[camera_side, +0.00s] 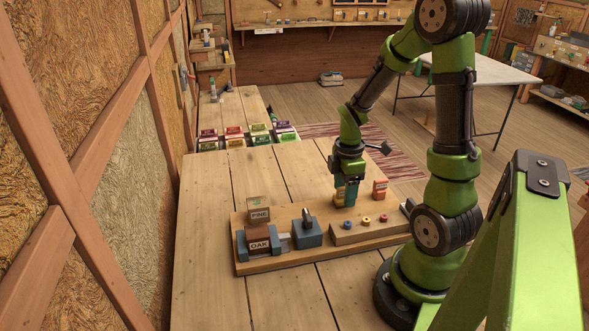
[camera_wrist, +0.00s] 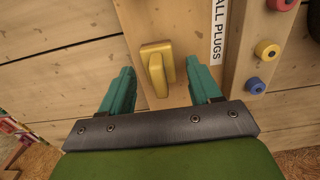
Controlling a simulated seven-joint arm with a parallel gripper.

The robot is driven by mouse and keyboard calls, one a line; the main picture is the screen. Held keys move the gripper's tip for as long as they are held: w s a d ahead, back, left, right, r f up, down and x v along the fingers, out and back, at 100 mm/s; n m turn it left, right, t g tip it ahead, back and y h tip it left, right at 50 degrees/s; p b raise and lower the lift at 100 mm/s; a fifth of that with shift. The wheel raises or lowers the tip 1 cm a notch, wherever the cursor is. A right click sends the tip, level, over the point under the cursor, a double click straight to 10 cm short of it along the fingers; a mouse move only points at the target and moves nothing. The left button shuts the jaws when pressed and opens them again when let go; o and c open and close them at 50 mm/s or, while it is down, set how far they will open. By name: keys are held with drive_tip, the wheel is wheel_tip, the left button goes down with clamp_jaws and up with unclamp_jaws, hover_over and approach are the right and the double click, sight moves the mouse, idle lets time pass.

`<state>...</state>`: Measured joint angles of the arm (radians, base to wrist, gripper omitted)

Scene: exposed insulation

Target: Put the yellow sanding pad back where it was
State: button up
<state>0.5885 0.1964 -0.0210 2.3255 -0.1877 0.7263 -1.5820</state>
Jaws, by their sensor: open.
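The yellow sanding pad (camera_wrist: 157,66), a small block with a raised grip, lies on the wooden board (camera_wrist: 205,22) in the wrist view, beside the strip labelled "ALL PLUGS". My gripper (camera_wrist: 160,70) is open, its two teal fingers on either side of the pad with a gap on each side. In the side view my gripper (camera_side: 346,192) is low over the back of the board (camera_side: 268,263), behind the plug strip. The fingers largely hide the pad there.
The plug strip (camera_side: 347,236) with blue, yellow and red plugs is close in front. An orange-red block (camera_side: 380,189) stands just right. A blue-grey block with a knob (camera_side: 307,233), an OAK block (camera_side: 258,242) in a vise and a PINE block (camera_side: 258,213) stand left. Bare table lies behind.

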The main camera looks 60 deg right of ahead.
wheel_tip(320, 180, up, 12)
drive_tip(key=a+r+m+t+y, duration=0.1)
drive_tip(key=a+r+m+t, duration=0.2)
drive_tip(key=a+m, duration=0.3)
drive_tip(key=a+r+m+t+y, duration=0.1)
drive_tip(key=a+r+m+t, duration=0.3)
drive_tip(key=a, duration=1)
drive_tip(key=m, duration=0.3)
drive_tip(key=shift+r, duration=0.35)
drive_tip(key=shift+c, duration=0.2)
